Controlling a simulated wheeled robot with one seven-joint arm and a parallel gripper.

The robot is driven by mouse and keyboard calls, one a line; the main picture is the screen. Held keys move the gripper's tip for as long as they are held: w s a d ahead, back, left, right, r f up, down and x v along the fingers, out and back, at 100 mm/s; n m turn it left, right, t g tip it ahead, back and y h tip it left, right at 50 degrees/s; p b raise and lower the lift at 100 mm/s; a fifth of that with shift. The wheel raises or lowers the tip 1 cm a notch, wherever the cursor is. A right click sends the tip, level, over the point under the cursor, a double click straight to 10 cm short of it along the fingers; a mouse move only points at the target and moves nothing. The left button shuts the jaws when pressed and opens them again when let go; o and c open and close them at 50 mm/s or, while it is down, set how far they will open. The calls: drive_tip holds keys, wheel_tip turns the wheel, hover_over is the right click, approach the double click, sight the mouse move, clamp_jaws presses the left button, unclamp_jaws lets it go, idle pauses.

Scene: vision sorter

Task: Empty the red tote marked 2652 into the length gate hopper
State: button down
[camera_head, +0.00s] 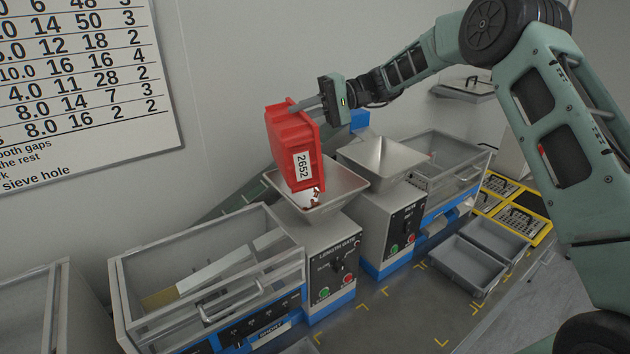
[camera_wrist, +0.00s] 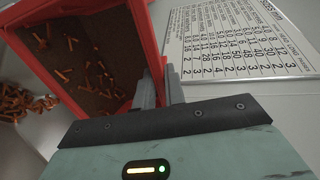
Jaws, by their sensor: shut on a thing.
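The red tote (camera_head: 294,145) marked 2652 hangs steeply tilted above the length gate hopper (camera_head: 325,202). Its label faces the camera, and its lower edge is over the hopper mouth. My gripper (camera_head: 308,104) is shut on the tote's upper rim. In the wrist view, the gripper fingers (camera_wrist: 161,88) clasp the rim of the tote (camera_wrist: 150,30). Several orange-brown screws (camera_wrist: 88,72) are still inside on its dark floor. More screws (camera_wrist: 22,103) lie in the hopper at the left edge of the wrist view. A few small reddish pieces show below the tote's edge in the head view.
A second hopper (camera_head: 383,158) stands just right of the length gate unit (camera_head: 335,262). A clear-lidded machine (camera_head: 215,275) stands to the left. Grey trays (camera_head: 467,266) lie on the bench at right. A wall chart (camera_head: 85,90) hangs behind.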

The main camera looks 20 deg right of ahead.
drive_tip(key=shift+d+r+y+b, duration=0.15)
drive_tip(key=shift+d+y+b, duration=0.25)
drive_tip(key=shift+d+b, duration=0.1)
idle(0.3)
drive_tip(key=shift+w+d+y+b, duration=0.1)
drive_tip(key=shift+d+y+b, duration=1)
drive_tip(key=shift+d+b, duration=0.35)
idle(0.5)
drive_tip(key=shift+f, duration=0.2)
drive_tip(key=shift+d+f+y+b, duration=0.15)
drive_tip(key=shift+d+y+b, duration=0.35)
drive_tip(key=shift+d, duration=0.1)
idle(0.7)
